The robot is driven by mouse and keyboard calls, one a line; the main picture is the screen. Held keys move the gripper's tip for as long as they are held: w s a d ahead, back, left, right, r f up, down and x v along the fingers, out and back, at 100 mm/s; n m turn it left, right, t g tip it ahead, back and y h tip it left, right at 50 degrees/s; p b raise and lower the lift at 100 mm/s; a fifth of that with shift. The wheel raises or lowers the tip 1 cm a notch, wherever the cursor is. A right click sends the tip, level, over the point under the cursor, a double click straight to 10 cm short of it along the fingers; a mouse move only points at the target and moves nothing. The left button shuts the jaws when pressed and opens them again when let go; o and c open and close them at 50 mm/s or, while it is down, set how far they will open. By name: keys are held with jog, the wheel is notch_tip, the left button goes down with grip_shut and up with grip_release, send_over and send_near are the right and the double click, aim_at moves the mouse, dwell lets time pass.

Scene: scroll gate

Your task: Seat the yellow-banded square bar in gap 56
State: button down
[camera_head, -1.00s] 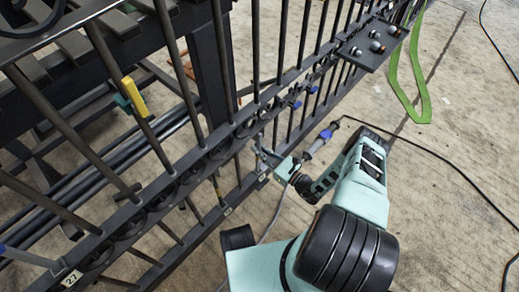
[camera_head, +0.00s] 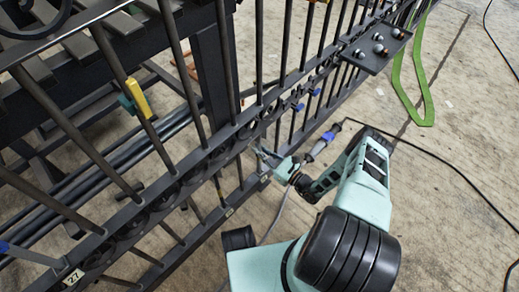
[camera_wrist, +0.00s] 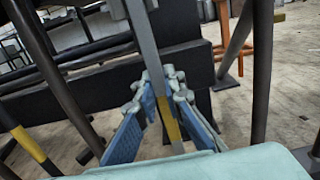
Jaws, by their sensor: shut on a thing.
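The yellow-banded square bar (camera_wrist: 146,48) is a grey bar running up through the wrist view, with its yellow band (camera_wrist: 169,122) low between the finger pads. My gripper (camera_wrist: 160,85) is shut on it, with blue pads on either side. In the head view my gripper (camera_head: 270,160) is at the near face of the dark gate, by its lower rails; the held bar is too small to make out there. Gap 56 cannot be identified: one tag (camera_head: 72,277) reads 27 at lower left, and another tag (camera_head: 229,211) near my gripper is too small to read.
Dark gate bars (camera_head: 180,75) stand close to my gripper on both sides. A plate with knobs (camera_head: 377,45) juts out at upper right, near a green strap (camera_head: 425,105). A black cable (camera_head: 440,160) crosses open floor.

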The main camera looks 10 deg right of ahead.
jog(key=c, duration=2)
grip_release()
jog(key=shift+o, duration=0.2)
jog(key=shift+f, duration=0.1)
jog(key=v, duration=0.7)
jog(key=shift+s, duration=0.2)
jog(key=shift+d, duration=0.1)
